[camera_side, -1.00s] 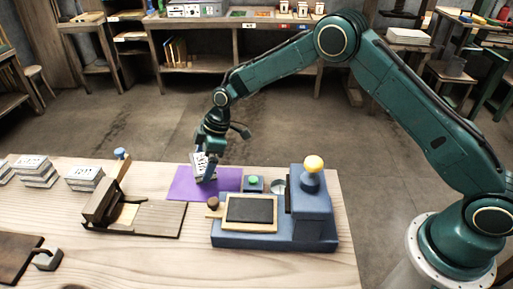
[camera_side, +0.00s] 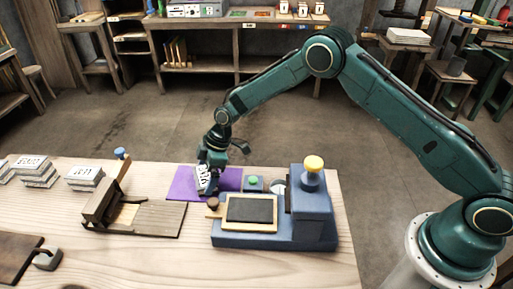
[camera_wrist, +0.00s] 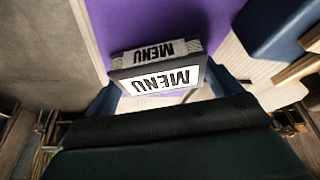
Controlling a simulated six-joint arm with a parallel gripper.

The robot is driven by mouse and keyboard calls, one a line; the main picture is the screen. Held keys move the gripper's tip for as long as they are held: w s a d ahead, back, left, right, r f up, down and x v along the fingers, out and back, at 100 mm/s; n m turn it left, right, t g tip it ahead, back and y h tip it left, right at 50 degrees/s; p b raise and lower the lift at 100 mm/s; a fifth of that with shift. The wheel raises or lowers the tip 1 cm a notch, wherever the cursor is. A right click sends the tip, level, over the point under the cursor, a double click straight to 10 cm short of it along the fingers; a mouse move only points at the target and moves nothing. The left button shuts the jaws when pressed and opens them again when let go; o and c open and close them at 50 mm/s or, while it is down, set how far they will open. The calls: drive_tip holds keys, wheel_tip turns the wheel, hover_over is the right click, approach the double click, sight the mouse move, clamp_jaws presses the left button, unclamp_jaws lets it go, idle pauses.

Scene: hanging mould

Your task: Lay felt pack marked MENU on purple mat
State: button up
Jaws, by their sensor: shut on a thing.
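My gripper (camera_side: 209,178) is shut on a felt pack (camera_side: 204,181) over the purple mat (camera_side: 181,185) in the side view. The pack is grey with a white label and looks tilted there. In the wrist view the label of the pack (camera_wrist: 160,80) reads MENU, upside down. A second grey face behind it also reads MENU. The purple mat (camera_wrist: 130,22) fills the area beyond the pack. I cannot tell whether the pack touches the mat.
A blue press (camera_side: 314,215) with a yellow knob stands right of the mat. A wooden cutting jig (camera_side: 155,217) is left of it. Stacks of labelled packs (camera_side: 38,173) lie at the far left. A green button box (camera_side: 253,184) sits beside the mat.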

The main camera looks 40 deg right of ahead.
drive_tip(key=shift+f, duration=0.15)
drive_tip(key=o, duration=0.8)
drive_tip(key=shift+c, duration=0.2)
drive_tip(key=v, duration=1.2)
drive_tip(key=shift+d+r, duration=0.1)
drive_tip(key=shift+r, duration=0.2)
